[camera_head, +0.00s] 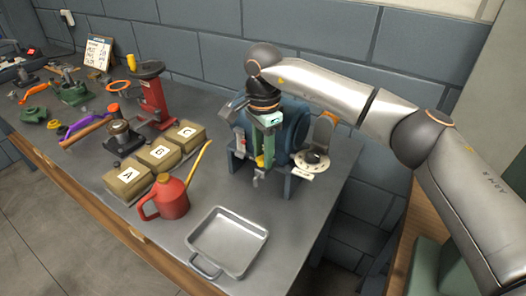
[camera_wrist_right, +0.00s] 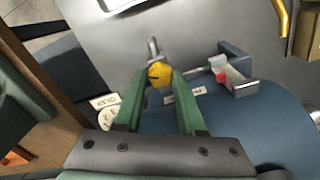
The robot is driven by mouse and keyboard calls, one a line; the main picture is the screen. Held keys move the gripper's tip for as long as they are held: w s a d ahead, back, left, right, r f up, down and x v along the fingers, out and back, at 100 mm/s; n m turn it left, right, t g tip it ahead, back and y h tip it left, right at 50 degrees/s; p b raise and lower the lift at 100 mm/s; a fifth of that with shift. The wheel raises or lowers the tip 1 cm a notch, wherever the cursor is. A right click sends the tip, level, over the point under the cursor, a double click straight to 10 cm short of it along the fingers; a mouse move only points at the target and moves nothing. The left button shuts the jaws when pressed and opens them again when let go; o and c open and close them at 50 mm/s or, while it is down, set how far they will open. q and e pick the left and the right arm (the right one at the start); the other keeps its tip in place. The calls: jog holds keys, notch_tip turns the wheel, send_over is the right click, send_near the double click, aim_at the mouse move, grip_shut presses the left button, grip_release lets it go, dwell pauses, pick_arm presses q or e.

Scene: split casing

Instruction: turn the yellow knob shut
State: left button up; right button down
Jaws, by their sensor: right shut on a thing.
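The yellow knob (camera_head: 260,162) is on the front of the blue casing (camera_head: 293,124) on the bench. It also shows in the right wrist view (camera_wrist_right: 160,74), between the tips of my right gripper (camera_wrist_right: 164,76). The green fingers lie against both sides of the knob and are shut on it. In the head view my right gripper (camera_head: 263,150) reaches down in front of the casing. A small grey spout (camera_wrist_right: 153,48) sticks out beyond the knob. My left gripper is not in view.
A red-tipped part (camera_wrist_right: 222,77) sits beside the knob. A white dial (camera_head: 312,161) is on the casing's right. A metal tray (camera_head: 265,233), red oil can (camera_head: 172,197) and lettered boxes (camera_head: 158,154) stand left and in front. Bare bench lies between tray and casing.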

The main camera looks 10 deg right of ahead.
jog(key=m, duration=0.4)
jog(key=shift+m, duration=0.4)
dwell(0.4)
jog(key=c, duration=0.5)
grip_release()
jog(key=shift+r, duration=0.15)
notch_tip(320, 180, up, 7)
jog(key=p, duration=0.5)
jog(key=shift+r+p, duration=0.3)
jog(key=shift+r, duration=0.2)
jog(key=shift+s+a+f, duration=0.1)
